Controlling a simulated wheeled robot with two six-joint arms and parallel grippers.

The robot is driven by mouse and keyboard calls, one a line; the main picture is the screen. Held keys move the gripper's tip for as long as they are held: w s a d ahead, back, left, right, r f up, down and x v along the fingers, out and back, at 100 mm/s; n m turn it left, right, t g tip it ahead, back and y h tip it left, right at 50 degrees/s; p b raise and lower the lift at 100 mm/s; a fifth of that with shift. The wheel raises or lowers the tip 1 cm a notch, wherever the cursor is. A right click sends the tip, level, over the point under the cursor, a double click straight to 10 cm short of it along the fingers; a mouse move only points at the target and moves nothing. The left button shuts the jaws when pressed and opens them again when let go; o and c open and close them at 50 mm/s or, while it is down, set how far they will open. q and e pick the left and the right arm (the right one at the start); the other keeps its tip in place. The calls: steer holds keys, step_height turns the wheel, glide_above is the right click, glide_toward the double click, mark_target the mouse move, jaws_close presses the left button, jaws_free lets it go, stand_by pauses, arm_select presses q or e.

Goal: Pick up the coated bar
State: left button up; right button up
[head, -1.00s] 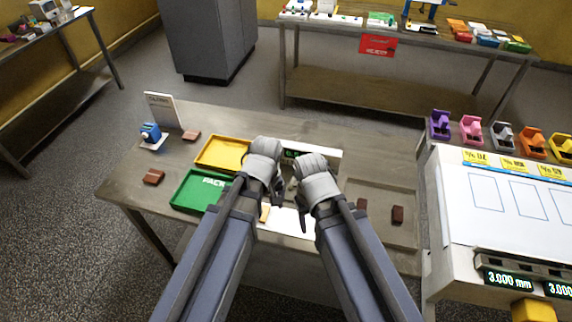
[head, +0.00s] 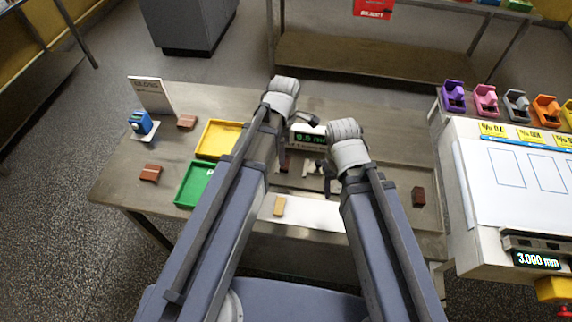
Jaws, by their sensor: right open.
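Several chocolate-brown bars are in view, and I cannot tell which is the coated bar the task means. One (head: 418,196) lies in the tray area right of my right arm. Another (head: 150,172) and a third (head: 187,122) lie at the table's left. A small brown piece (head: 284,163) shows between my arms. A tan bar (head: 279,206) lies on the white strip in front. My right gripper (head: 328,180) is open over the middle of the table, with no bar seen in it. My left gripper (head: 308,120) is mostly hidden by its arm, near the display.
A yellow tray (head: 217,139) and a green tray (head: 186,186) stand left of my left arm. A small display unit (head: 309,138) stands at the back. A blue device (head: 141,122) sits at the left. A white bench (head: 476,228) with coloured holders borders the right.

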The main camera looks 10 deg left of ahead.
arm_select(q)
steer(key=shift+s+d+f+b, duration=0.1)
steer(key=shift+f+b, duration=2.75)
steer(key=shift+f, duration=0.35)
arm_select(e)
steer(key=shift+f, duration=3.2)
arm_select(q)
steer(key=shift+r, duration=0.1)
arm_select(e)
steer(key=shift+r, duration=0.1)
arm_select(q)
steer(key=c, duration=0.9)
